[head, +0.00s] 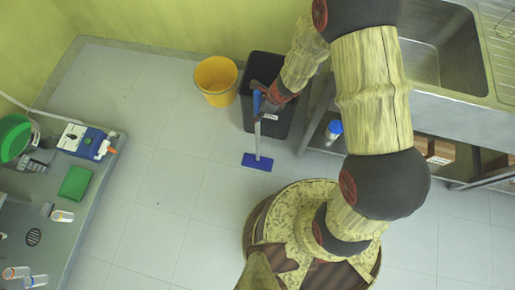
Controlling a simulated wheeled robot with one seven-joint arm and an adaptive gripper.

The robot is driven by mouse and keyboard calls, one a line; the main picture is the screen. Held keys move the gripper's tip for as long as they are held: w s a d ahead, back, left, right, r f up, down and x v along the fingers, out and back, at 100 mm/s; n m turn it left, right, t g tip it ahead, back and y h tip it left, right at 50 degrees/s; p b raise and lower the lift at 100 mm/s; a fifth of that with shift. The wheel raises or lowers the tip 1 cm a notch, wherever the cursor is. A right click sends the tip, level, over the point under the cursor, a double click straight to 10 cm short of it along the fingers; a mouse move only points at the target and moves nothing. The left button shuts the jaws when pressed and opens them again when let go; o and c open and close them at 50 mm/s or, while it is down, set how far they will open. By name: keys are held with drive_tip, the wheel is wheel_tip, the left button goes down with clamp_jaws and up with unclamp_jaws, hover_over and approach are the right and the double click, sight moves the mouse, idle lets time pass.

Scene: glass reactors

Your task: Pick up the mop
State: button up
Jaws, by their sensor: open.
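The mop has a flat blue head (257,161) on the tiled floor and a pale thin handle (258,137) rising from it in front of the black bin. My gripper (262,102) is open at the upper part of the handle, where a blue piece also shows. The fingers and the handle overlap in this view. I cannot tell whether the handle is between the fingers or they touch it. The top of the handle is partly hidden by my gripper and wrist.
A black bin (283,121) stands right behind the mop, with a yellow bucket (216,88) to its left. A steel sink counter (452,112) is on the right. A grey table (92,207) with lab items is on the left. Floor between is clear.

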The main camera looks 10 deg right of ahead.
drive_tip(key=shift+f, duration=0.25)
drive_tip(key=shift+c, duration=0.7)
drive_tip(key=shift+r, duration=0.1)
clamp_jaws()
